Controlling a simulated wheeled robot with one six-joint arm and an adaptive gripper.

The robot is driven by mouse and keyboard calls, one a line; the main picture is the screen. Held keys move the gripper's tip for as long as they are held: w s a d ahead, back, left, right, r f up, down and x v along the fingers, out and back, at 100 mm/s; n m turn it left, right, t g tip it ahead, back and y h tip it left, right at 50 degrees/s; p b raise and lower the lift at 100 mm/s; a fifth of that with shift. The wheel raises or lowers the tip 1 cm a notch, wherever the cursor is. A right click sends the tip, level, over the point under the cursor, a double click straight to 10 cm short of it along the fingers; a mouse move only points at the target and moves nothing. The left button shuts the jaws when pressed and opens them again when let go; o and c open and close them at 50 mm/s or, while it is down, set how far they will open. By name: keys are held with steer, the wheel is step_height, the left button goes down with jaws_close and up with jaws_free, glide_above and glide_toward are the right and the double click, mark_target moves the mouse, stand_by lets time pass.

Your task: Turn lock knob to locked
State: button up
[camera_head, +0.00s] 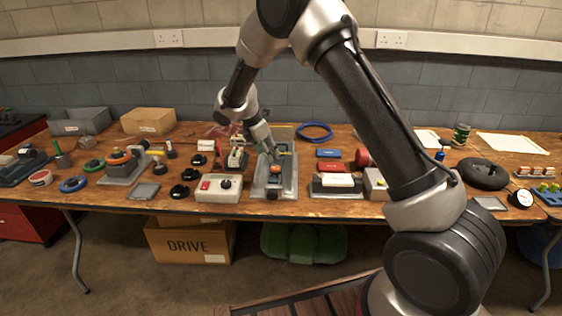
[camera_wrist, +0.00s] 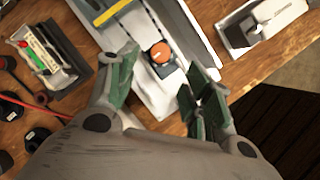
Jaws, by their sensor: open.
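A round orange knob (camera_wrist: 159,53) on a small dark base sits on a long light-grey fixture (camera_wrist: 205,22) in the wrist view. It looks like the lock knob, though no label on it can be read. The knob shows small in the head view (camera_head: 272,189), near the fixture's front end (camera_head: 290,192). My gripper (camera_wrist: 162,75) is open and empty, its green-padded fingers spread to either side of the knob in the picture. I see no contact with the knob. In the head view my gripper (camera_head: 270,148) is over the fixture's back part.
A white box (camera_head: 219,194) with a dark knob stands left of the fixture, and a grey tray with a white block (camera_head: 337,180) stands right. A small rack (camera_wrist: 48,60) and black round parts (camera_wrist: 35,138) are also nearby at left. A blue ring (camera_head: 314,133) lies behind.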

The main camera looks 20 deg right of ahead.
mark_target(275, 168)
steer(key=shift+n, duration=0.7)
steer(key=x, duration=0.8)
steer(key=c, duration=1.1)
